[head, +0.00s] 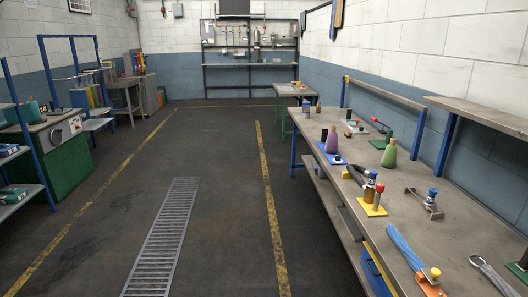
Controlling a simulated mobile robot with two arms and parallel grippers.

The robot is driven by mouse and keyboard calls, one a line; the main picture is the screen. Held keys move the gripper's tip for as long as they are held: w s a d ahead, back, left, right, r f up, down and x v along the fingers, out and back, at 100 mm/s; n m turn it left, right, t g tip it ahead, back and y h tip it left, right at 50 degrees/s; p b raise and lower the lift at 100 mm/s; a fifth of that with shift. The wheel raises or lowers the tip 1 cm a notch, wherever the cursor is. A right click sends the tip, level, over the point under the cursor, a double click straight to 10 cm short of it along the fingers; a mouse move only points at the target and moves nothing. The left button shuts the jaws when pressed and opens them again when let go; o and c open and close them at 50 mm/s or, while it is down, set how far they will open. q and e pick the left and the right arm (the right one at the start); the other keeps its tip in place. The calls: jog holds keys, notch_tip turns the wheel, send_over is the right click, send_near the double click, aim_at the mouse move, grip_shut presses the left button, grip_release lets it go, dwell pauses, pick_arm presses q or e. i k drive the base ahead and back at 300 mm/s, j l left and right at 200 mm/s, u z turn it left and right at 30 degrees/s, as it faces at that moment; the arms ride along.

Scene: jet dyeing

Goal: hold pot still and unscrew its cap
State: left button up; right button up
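No thing in the head view is clearly marked as the pot; several small capped vessels stand on the long grey workbench (405,230) at the right. An amber jar with a blue cap (370,187) stands upright at a yellow plate (371,210). A purple conical flask with a dark top (332,140) stands by a blue mat (326,155). All look closed, but cap details are too small to tell. Neither of my grippers is in view.
A dark curved tool (355,174) lies beside the amber jar. A metal bracket-like piece with a blue knob (427,205) and a blue strip (405,247) lie nearer. A raised shelf (480,115) overhangs the bench's right side. The floor left of the bench is clear, with a grating (165,240).

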aim_at(306, 114)
jog(key=i, duration=2.45)
jog(key=i+j+z, duration=0.1)
jog(key=i+z, duration=0.15)
jog(key=i, duration=0.35)
jog(key=i+j+z, duration=0.25)
jog(key=i, duration=0.35)
jog(key=i+j+z, duration=0.25)
jog(key=i, duration=0.3)
jog(key=i+j+z, duration=0.25)
jog(key=i+j, duration=0.15)
jog(key=i, duration=0.15)
